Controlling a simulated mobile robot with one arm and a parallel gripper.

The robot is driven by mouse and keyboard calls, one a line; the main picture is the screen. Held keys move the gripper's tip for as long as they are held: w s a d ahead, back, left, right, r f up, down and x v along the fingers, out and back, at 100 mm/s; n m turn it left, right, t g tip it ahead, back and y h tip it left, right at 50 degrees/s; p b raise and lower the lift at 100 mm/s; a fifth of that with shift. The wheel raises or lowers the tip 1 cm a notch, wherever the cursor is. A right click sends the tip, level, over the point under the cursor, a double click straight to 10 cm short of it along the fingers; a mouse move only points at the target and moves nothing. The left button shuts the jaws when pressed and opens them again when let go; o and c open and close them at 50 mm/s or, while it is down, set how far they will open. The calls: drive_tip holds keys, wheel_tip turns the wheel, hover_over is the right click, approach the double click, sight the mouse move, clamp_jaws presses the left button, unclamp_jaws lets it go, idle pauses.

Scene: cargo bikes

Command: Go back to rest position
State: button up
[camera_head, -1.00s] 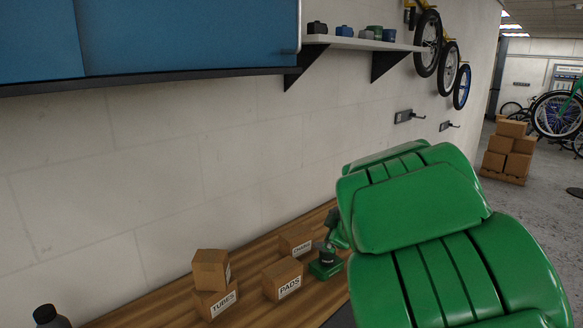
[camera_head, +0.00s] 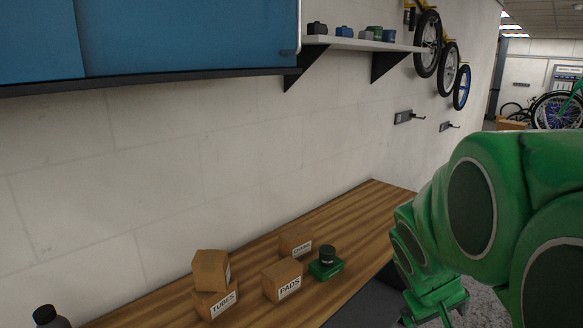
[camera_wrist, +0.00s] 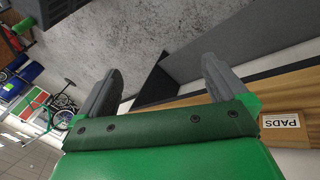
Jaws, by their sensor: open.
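My gripper shows in the wrist view (camera_wrist: 160,82) with its two grey fingers wide apart and nothing between them. In the head view my green arm fills the right side, and the end of it is low, past the front edge of the wooden bench (camera_head: 365,205). The fingers are hard to make out there. In the wrist view the gripper is over grey floor, with the bench edge to the right. It touches nothing that I can see.
On the bench are a green item with a dark cap (camera_head: 326,267), a PADS box (camera_head: 283,281), a TUBES box (camera_head: 214,304), a stacked brown box (camera_head: 210,270) and another labelled box (camera_head: 295,242). A dark bottle (camera_head: 48,317) stands lower left. A shelf (camera_head: 360,43) hangs above.

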drive_tip(key=s+a+m+g+y, duration=0.1)
drive_tip(key=s+a+g+y, duration=0.1)
drive_tip(key=s+a, duration=0.4)
drive_tip(key=s+a+g+y, duration=0.2)
drive_tip(key=s+a, duration=0.4)
drive_tip(key=s, duration=0.8)
drive_tip(key=shift+s+a+m+g, duration=0.25)
drive_tip(key=shift+a+m+g, duration=0.05)
drive_tip(key=shift+m, duration=0.1)
